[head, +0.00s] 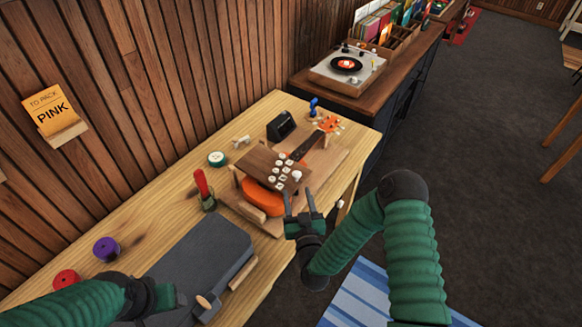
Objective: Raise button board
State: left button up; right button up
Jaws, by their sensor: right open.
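The button board (262,160) is a dark brown wooden panel with several white buttons on its right part. It lies over the body of an orange ukulele (259,198), whose neck and orange headstock extend to the back right. My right gripper (298,196) is open and empty, with its two fingers pointing toward the board's near right edge. I cannot tell whether a finger touches the board. My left gripper (178,300) is low at the left, over the near part of a grey case (205,255). Its fingers are too unclear to read.
The ukulele rests on a wooden cradle (325,160) on the light wood workbench (140,225). A red-handled tool (203,188), a green-white roll (217,158), a purple roll (106,248), a red roll (66,280) and a black box (281,126) stand around. A turntable (347,68) sits behind.

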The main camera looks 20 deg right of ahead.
aim_at(300, 173)
jog(key=w+d, duration=0.1)
jog(key=w, duration=0.2)
jog(key=w+d, duration=0.1)
jog(key=w, duration=0.2)
jog(key=w+d, duration=0.1)
jog(key=w, duration=0.2)
jog(key=shift+d+f+p, duration=0.25)
jog(key=shift+d+p, duration=0.1)
jog(key=shift+p, duration=0.05)
jog(key=shift+w+a, duration=0.1)
jog(key=shift+w, duration=1)
jog(key=shift+w+a, duration=0.2)
jog(key=shift+a, duration=0.05)
jog(key=shift+w+a, duration=0.15)
jog(key=shift+a, duration=0.25)
jog(key=shift+d, duration=0.55)
jog(key=c, duration=0.8)
jog(key=shift+c, duration=1.1)
jog(key=shift+a, duration=0.25)
grip_shut()
pick_arm(q)
jog(key=shift+w+d+r, duration=0.2)
jog(key=shift+d+r, duration=0.45)
jog(key=shift+d, duration=0.1)
pick_arm(e)
jog(key=shift+d, duration=0.1)
